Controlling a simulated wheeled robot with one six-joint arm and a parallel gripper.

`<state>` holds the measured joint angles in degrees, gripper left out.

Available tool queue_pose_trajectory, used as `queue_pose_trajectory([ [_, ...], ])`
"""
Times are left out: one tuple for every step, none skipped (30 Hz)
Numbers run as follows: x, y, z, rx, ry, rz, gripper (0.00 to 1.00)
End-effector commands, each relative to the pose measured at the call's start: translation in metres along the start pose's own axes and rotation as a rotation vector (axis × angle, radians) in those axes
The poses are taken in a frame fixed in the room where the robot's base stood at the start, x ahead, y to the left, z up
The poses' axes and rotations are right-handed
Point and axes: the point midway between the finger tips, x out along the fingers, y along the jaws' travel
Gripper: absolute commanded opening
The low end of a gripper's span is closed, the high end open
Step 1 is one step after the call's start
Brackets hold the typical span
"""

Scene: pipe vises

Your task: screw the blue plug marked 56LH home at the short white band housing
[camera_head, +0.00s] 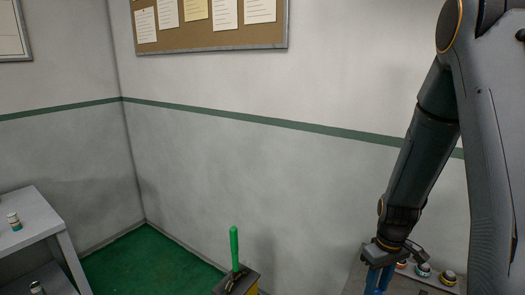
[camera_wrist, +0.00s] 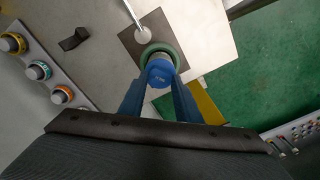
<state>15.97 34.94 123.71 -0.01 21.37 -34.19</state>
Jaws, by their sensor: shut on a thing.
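My gripper (camera_wrist: 161,84) is shut on a blue plug (camera_wrist: 160,71) in the wrist view. The plug's marking is too small to read. Just beyond the plug is a round housing with a grey-green rim (camera_wrist: 172,48), seen nearly end-on. The plug overlaps the housing's near edge in the picture; I cannot tell whether it is in the mouth or just above it. Any white band on the housing is hidden. In the head view my gripper (camera_head: 378,280) is at the lower right, cut off by the bottom edge, and the plug is out of sight.
A grey rack with yellow (camera_wrist: 13,43), teal (camera_wrist: 38,70) and orange (camera_wrist: 62,94) ringed parts stands left in the wrist view. A dark block (camera_wrist: 74,39) and a pale rod with a round end (camera_wrist: 142,34) are nearby. A green handle (camera_head: 234,248) rises left of my arm.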

Motion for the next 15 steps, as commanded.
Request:
queue_pose_trajectory([
  [0.0004, -0.0004, 0.0005, 0.0, -0.001, -0.001, 0.0],
  [0.0004, -0.0004, 0.0005, 0.001, -0.001, -0.001, 0.0],
  [0.0004, -0.0004, 0.0005, 0.001, -0.001, -0.001, 0.0],
  [0.0004, -0.0004, 0.0005, 0.001, -0.001, -0.001, 0.0],
  [0.0005, -0.0004, 0.0005, 0.001, -0.001, -0.001, 0.0],
  [0.0005, -0.0005, 0.0005, 0.001, -0.001, -0.001, 0.0],
  [0.0005, -0.0005, 0.0005, 0.002, -0.001, -0.001, 0.0],
  [0.0005, -0.0005, 0.0005, 0.002, -0.001, -0.001, 0.0],
  [0.0005, -0.0005, 0.0005, 0.002, -0.001, -0.001, 0.0],
  [0.0005, -0.0005, 0.0005, -0.001, -0.001, -0.001, 0.0],
  [0.0005, -0.0005, 0.0005, -0.008, -0.001, -0.001, 0.0],
  [0.0005, -0.0006, 0.0005, -0.027, -0.001, -0.001, 0.0],
  [0.0005, -0.0006, 0.0005, -0.049, -0.001, -0.001, 0.0],
  [0.0005, -0.0006, 0.0005, -0.078, -0.001, -0.001, 0.0],
  [0.0005, -0.0006, 0.0005, -0.126, -0.001, -0.001, 0.0],
])
